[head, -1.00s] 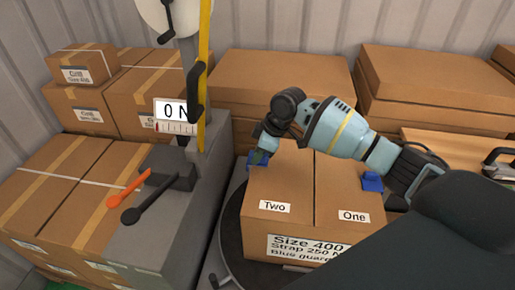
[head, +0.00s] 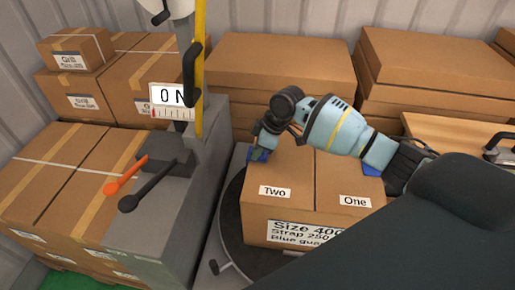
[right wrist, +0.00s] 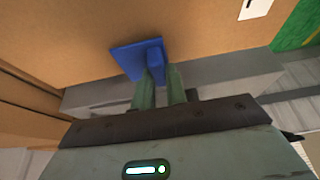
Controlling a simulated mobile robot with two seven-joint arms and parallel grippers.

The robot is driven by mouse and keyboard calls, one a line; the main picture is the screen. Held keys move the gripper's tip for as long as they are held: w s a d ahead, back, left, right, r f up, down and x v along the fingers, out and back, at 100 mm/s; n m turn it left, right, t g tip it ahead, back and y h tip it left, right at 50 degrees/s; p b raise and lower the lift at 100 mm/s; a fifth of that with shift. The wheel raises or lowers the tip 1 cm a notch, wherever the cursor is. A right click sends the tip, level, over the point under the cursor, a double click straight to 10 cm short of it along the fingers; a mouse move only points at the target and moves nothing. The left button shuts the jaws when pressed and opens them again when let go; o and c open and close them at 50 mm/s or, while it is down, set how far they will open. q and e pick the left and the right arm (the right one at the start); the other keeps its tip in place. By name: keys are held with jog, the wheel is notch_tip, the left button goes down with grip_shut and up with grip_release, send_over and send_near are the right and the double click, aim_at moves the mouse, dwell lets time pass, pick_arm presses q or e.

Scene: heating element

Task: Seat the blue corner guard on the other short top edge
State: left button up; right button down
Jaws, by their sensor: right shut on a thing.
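The carton (head: 290,222), labelled Two and One on its top, stands on a dark round turntable (head: 229,220). My right gripper (head: 262,146) is over the carton's left short top edge. It is shut on a blue corner guard (head: 257,154), which shows fully in the right wrist view (right wrist: 130,62), lying against or very close to the cardboard. I cannot tell whether it is fully seated. A second blue guard (head: 371,169) sits at the right short top edge, partly hidden by my right arm. My left gripper is not in view.
Left of the carton stands a grey machine with a yellow upright (head: 201,70), a scale display (head: 171,95) and orange (head: 126,174) and black (head: 146,194) levers. Stacked cartons (head: 280,75) fill the back. A wooden table (head: 450,132) is at the right.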

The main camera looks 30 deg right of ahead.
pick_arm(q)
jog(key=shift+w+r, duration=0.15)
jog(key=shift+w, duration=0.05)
pick_arm(e)
jog(key=shift+f, duration=0.15)
jog(key=c, duration=1.3)
grip_release()
jog(key=shift+c, duration=0.2)
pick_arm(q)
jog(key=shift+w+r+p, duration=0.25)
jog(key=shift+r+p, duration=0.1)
pick_arm(e)
jog(key=v, duration=0.8)
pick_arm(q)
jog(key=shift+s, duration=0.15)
pick_arm(e)
jog(key=shift+f, duration=0.15)
